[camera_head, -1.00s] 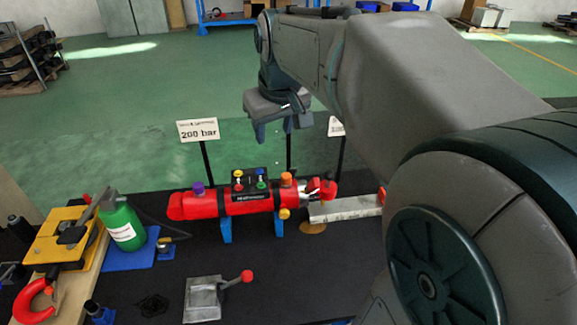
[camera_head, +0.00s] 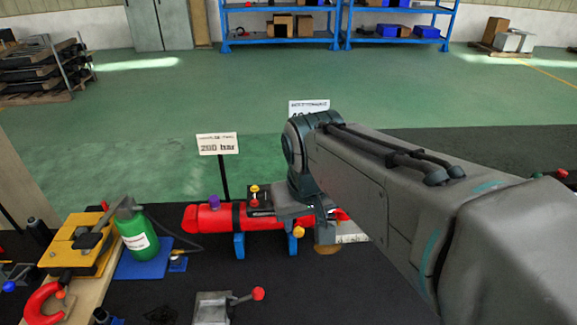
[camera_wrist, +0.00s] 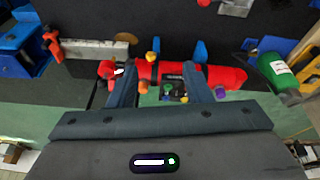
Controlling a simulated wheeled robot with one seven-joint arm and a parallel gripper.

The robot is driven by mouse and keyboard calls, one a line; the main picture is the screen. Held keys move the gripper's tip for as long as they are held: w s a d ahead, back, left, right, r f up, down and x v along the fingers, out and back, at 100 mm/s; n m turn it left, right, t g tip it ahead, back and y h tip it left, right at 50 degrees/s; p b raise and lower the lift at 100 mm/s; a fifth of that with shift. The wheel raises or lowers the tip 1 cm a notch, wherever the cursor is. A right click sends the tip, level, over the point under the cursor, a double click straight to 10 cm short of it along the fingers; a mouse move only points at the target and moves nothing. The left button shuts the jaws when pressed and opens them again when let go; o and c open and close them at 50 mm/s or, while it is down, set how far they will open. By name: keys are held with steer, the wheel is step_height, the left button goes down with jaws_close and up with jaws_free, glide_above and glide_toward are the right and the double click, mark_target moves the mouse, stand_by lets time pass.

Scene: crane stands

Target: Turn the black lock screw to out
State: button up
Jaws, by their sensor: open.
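The red cylindrical tool (camera_head: 208,218) lies on blue stands on the dark table; it also shows in the wrist view (camera_wrist: 228,77). It carries a purple knob (camera_head: 214,201), a yellow lower knob (camera_head: 298,231) and a black block (camera_wrist: 174,72) with small coloured knobs. In the wrist view an orange knob (camera_wrist: 143,87) sits near the left finger. My gripper (camera_wrist: 160,69) is open, fingers pointing towards the tool, with the tool's middle showing between them. Contact cannot be told. In the head view my wrist hides part of the tool's right half. I cannot make out the black lock screw for certain.
A green bottle (camera_head: 137,228) and a yellow device (camera_head: 75,243) stand left of the tool. A grey block with a red-knobbed lever (camera_head: 212,308) lies in front. A "200 bar" sign (camera_head: 217,144) stands behind. A pale metal bar (camera_wrist: 85,49) extends beyond the tool's red-handled end.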

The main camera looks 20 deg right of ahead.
steer(key=w+d+f+m+g+h+b, duration=0.1)
steer(key=w+d+m+g+b, duration=0.15)
steer(key=w, duration=1.05)
steer(key=w+d+f+m+g+b, duration=0.15)
steer(key=w+d, duration=0.25)
steer(key=w, duration=0.8)
steer(key=w+d+f+m+b, duration=0.2)
steer(key=w+d+f, duration=0.2)
steer(key=w, duration=0.2)
steer(key=f, duration=0.4)
steer(key=d+f, duration=0.1)
steer(key=f, duration=0.4)
steer(key=s+d+f, duration=0.1)
steer(key=f, duration=0.3)
steer(key=shift+d+f, duration=0.2)
jaws_close()
